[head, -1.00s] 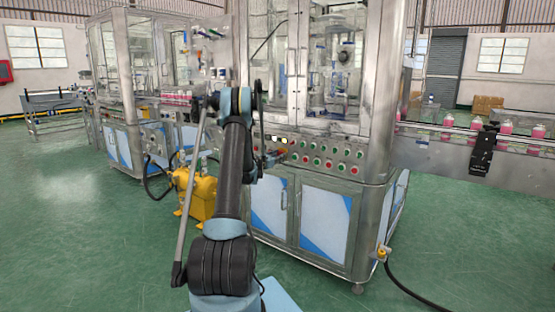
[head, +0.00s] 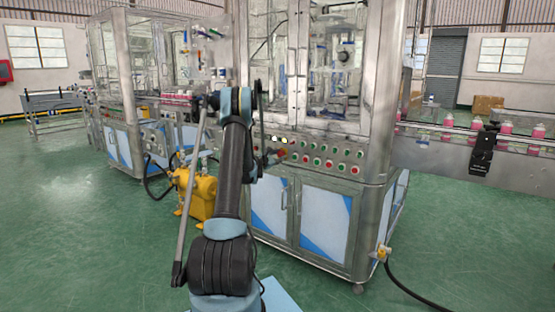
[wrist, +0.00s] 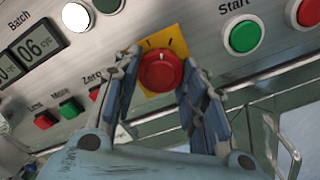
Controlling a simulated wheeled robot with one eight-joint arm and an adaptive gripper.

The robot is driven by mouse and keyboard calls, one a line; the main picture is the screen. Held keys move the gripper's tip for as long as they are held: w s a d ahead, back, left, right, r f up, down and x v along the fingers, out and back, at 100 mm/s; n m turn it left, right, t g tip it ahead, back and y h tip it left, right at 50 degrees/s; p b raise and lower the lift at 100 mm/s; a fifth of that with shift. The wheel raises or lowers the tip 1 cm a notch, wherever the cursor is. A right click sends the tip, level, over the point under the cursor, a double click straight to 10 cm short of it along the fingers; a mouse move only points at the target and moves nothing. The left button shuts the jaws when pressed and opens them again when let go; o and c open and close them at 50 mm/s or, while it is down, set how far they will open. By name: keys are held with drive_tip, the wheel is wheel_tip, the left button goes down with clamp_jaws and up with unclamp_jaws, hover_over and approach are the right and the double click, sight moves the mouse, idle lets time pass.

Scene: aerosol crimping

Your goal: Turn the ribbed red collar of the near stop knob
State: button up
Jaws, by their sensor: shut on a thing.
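The near stop knob is red with a ribbed collar (wrist: 160,72) and sits on a yellow square plate (wrist: 170,43) in the wrist view. My gripper (wrist: 158,78) has one finger at each side of the collar and is shut on it. The fingertips cover parts of the collar's left and right sides. In the head view the red knob (head: 281,153) shows small at the left end of the button panel, beside my arm.
Green (wrist: 241,36) and red (wrist: 308,12) buttons lie right of the knob, near a "Start" label. A display (wrist: 38,48) and small red and green buttons lie to the left. A yellow pump (head: 195,194) stands on the floor left of my arm.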

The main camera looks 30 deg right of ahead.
drive_tip(key=shift+m, duration=1.1)
drive_tip(key=o, duration=1.1)
drive_tip(key=shift+c, duration=0.2)
drive_tip(key=shift+a, duration=0.15)
drive_tip(key=v, duration=1.1)
drive_tip(key=shift+a, duration=0.35)
